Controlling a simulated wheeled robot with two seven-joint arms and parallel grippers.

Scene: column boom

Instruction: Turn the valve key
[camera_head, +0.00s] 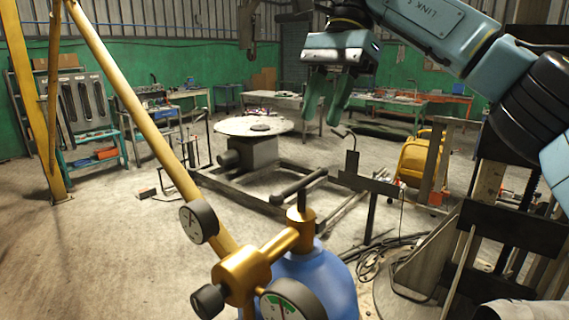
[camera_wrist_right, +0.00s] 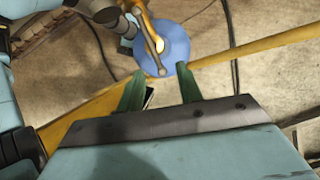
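The valve key (camera_head: 298,187) is a dark bar across the top of the brass valve (camera_head: 300,222) on a blue gas cylinder (camera_head: 322,278). In the head view the bar slants up to the right. My right gripper (camera_head: 322,122) hangs above and beyond the key, fingers pointing down, apart and empty. In the right wrist view the green fingertips (camera_wrist_right: 160,68) are spread, with the blue cylinder top (camera_wrist_right: 178,45) beyond them. A slim bar there, seemingly the key (camera_wrist_right: 156,58), shows near the gap. The gripper does not touch the key. My left gripper is not seen.
A brass regulator (camera_head: 240,272) with a dark knob and two gauges (camera_head: 199,222) sits left of the valve. A yellow leg (camera_head: 135,100) slants down behind it. A metal stand (camera_head: 370,190) and cables (camera_head: 375,260) lie right of the cylinder. Air above the key looks clear.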

